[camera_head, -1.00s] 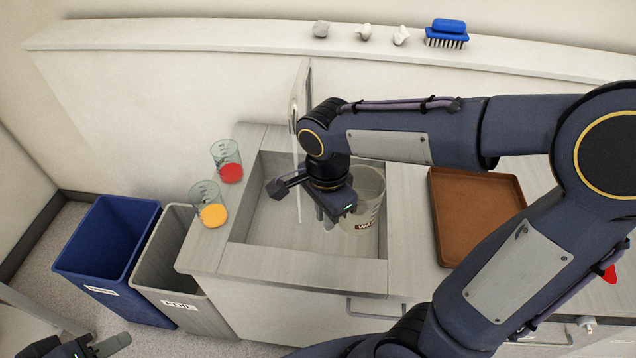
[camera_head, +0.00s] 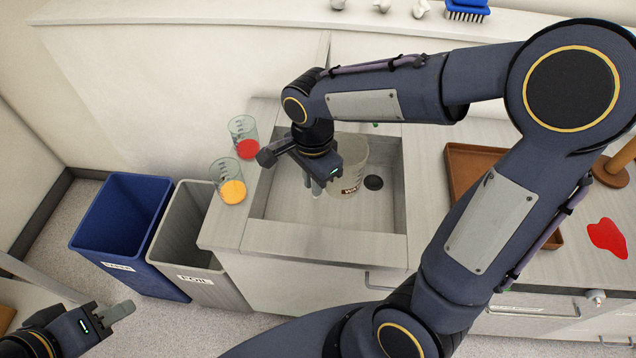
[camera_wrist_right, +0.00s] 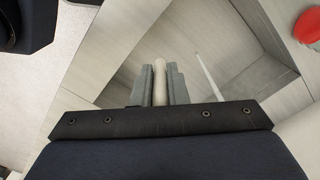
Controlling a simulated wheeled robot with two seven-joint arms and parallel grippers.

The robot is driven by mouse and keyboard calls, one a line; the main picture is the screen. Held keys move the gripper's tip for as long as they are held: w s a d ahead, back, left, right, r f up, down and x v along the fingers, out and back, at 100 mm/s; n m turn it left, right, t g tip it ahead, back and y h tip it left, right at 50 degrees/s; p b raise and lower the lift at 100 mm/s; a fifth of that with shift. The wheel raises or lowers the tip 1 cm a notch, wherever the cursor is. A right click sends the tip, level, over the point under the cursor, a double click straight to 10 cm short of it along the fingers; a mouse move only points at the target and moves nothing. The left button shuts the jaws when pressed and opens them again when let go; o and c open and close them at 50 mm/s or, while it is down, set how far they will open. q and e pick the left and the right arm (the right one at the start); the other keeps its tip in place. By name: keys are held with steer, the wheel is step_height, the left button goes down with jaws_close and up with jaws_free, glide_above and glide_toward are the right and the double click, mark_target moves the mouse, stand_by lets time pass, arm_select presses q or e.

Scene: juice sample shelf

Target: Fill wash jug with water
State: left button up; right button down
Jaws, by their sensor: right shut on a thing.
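The wash jug (camera_head: 352,172), a translucent beige jug with a partly hidden dark label, is over the sink basin (camera_head: 290,205). My right gripper (camera_head: 317,185) is at its left side. In the right wrist view my right gripper (camera_wrist_right: 160,85) is shut on a pale upright bar, the jug's handle (camera_wrist_right: 160,78). The jug's body and inside are not clear there. A thin white line (camera_wrist_right: 208,76) beside the fingers looks like a water stream. My right arm hides the tap area in the head view. My left gripper (camera_head: 118,312) is low at the left, away from the sink; its opening is unclear.
Beakers with red (camera_head: 245,148) and orange (camera_head: 232,190) contents stand left of the sink. A blue bin (camera_head: 115,225) and a grey bin (camera_head: 185,240) are on the floor. A brown tray (camera_head: 465,165) and a red spill (camera_head: 608,238) are on the right counter.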

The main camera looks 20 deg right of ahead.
stand_by(0.4)
steer(key=w+a+p, duration=0.1)
steer(key=w+a, duration=0.1)
steer(key=w, duration=0.7)
steer(key=shift+p, duration=0.35)
stand_by(2.4)
steer(key=s+d+b, duration=0.2)
steer(key=s, duration=1)
steer(key=shift+d, duration=0.3)
steer(key=shift+w, duration=0.1)
